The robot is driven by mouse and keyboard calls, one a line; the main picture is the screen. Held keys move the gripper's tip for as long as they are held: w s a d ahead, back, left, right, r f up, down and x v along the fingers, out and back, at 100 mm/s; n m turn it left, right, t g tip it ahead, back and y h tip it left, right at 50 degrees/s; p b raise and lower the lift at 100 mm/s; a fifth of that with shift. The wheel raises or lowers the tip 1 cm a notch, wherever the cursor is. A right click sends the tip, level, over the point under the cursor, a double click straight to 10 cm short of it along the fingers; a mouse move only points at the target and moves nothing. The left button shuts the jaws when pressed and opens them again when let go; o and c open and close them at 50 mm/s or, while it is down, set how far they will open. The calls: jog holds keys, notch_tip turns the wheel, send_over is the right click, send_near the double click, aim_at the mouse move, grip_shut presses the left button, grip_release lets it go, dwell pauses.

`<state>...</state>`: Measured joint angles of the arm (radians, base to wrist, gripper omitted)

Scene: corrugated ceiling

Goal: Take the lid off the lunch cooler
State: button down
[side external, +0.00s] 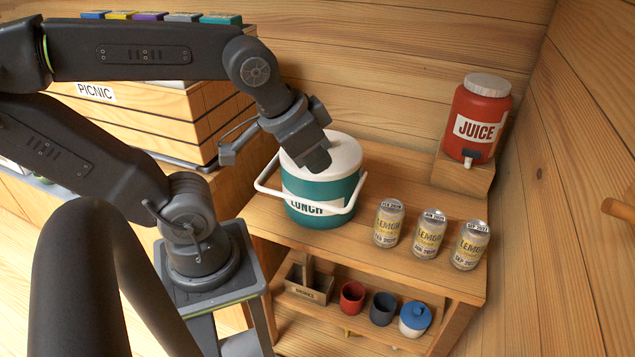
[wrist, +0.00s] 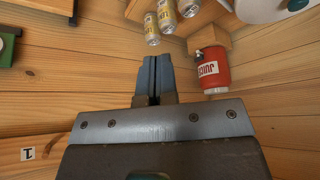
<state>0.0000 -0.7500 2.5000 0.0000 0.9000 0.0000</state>
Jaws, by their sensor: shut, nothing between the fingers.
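The lunch cooler (side external: 335,213) is a teal round tub marked LUNCH, standing upright on the wooden shelf unit. Its white lid (side external: 345,152) sits on top. A white and teal thing, cut off at the top right corner of the wrist view, may be the cooler.
Several lemon cans (side external: 429,233) stand right of the cooler. A red juice jug (side external: 478,120) stands on a wooden block behind them. A PICNIC crate (side external: 150,105) is at left. Cups (side external: 382,308) sit on the lower shelf. Plank walls close off the back and right.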

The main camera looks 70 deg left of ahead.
jog(key=c, duration=1.8)
grip_release()
jog(key=o, duration=1.1)
jog(key=w+a+r+n+g+y, duration=0.1)
jog(key=w+a+n+g, duration=0.1)
jog(key=w+a+n, duration=0.45)
jog(key=w+a+r+n+g+y, duration=0.15)
jog(key=w+a+n, duration=0.25)
jog(key=a+n, duration=0.5)
jog(key=a+f, duration=0.3)
jog(key=w+a+f+n+g, duration=0.1)
jog(key=a+f, duration=0.2)
jog(key=a+f+n+g+h, duration=0.1)
jog(key=a+f, duration=0.2)
jog(key=shift+w+a+f+n, duration=0.15)
jog(key=shift+w+f+n, duration=0.05)
jog(key=shift+n, duration=0.05)
jog(key=shift+a+f, duration=0.2)
jog(key=shift+f, duration=0.85)
jog(key=shift+a+f, duration=0.15)
jog(key=shift+f, duration=0.9)
jog(key=shift+a+f, duration=0.2)
jog(key=shift+f, duration=0.85)
